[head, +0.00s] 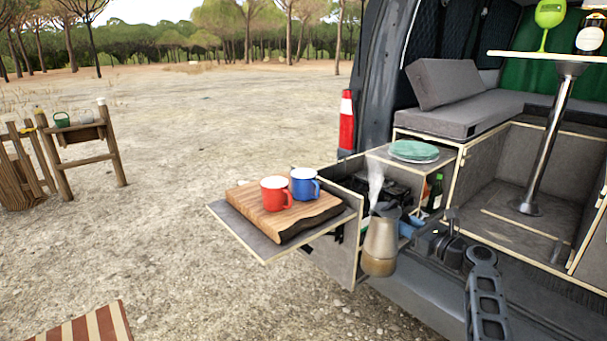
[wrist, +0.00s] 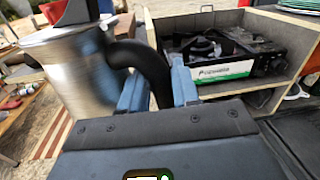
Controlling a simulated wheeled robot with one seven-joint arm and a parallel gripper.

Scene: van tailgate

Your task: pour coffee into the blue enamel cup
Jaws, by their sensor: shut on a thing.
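A moka pot (head: 381,242) with steam rising above it is held up in front of the van's open kitchen box. My gripper (head: 411,227) is shut on its black handle; in the wrist view my gripper's blue fingers (wrist: 157,88) close around that handle and the metal pot body (wrist: 78,75) stands upright at the left. The blue enamel cup (head: 305,184) stands upright on a wooden board (head: 265,208), to the left of and beyond the pot. A red enamel cup (head: 275,194) stands beside it on the left. The insides of both cups are hard to make out.
The board lies on a pull-out shelf (head: 262,246). A camping stove (wrist: 225,57) sits in the box compartment. Plates (head: 414,151) lie on the box top, with a green bottle (head: 436,192) below. A table post (head: 547,140) stands at right.

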